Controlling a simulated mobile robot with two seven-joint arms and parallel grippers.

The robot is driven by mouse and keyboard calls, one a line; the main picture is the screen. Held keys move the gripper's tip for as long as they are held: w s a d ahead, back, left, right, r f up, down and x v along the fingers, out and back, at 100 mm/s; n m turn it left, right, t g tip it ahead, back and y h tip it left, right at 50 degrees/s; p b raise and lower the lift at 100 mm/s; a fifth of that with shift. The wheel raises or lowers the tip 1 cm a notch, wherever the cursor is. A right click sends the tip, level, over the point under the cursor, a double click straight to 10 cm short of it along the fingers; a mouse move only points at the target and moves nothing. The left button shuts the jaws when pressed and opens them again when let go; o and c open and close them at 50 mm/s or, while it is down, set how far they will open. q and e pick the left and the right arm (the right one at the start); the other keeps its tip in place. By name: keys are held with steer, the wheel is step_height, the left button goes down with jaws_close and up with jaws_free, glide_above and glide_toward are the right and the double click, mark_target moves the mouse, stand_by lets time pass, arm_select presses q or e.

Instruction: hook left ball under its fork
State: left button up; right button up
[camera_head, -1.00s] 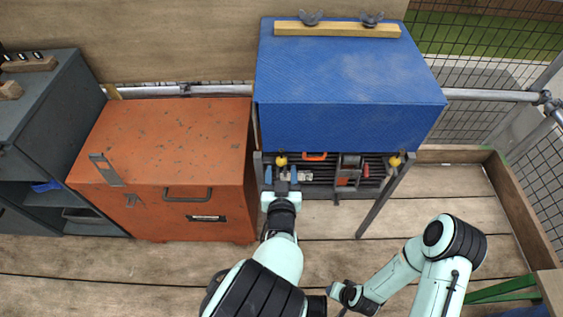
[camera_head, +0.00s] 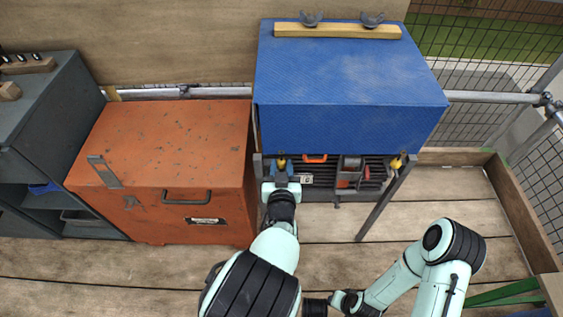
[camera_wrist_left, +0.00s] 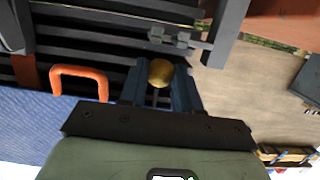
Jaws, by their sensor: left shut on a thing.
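The left ball (camera_head: 282,163) is yellow and hangs below the front left corner of the blue cover (camera_head: 350,128). My left gripper (camera_head: 281,172) reaches up to it from the front. In the left wrist view the ball (camera_wrist_left: 160,72) sits between the two blue-grey fingers, shut on it. A grey metal bracket with prongs, which looks like the fork (camera_wrist_left: 178,38), is just beyond the ball, with a small gap visible. The right ball (camera_head: 396,163) hangs at the front right corner. My right gripper (camera_head: 345,299) is low in the head view, small and dark; its jaws are unclear.
An orange chest (camera_head: 160,160) stands close on the left of my left arm. A slatted dark shelf (camera_head: 328,190) holds tools under the cover, and an orange handle (camera_wrist_left: 80,75) is near the left fingers. The wooden floor (camera_head: 440,195) is clear on the right.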

arm_select(q)
steer(key=shift+s+f+p, duration=0.15)
steer(key=shift+s+p, duration=0.25)
steer(key=shift+s, duration=0.75)
steer(key=shift+s+f+p, duration=0.1)
steer(key=shift+s+p, duration=0.25)
steer(key=shift+s, duration=0.8)
steer(key=shift+f, duration=0.15)
step_height(320, 180, down, 7)
steer(key=b, duration=0.4)
steer(key=shift+f+b, duration=0.15)
steer(key=shift+b, duration=0.15)
steer(key=shift+s, duration=0.1)
stand_by(0.5)
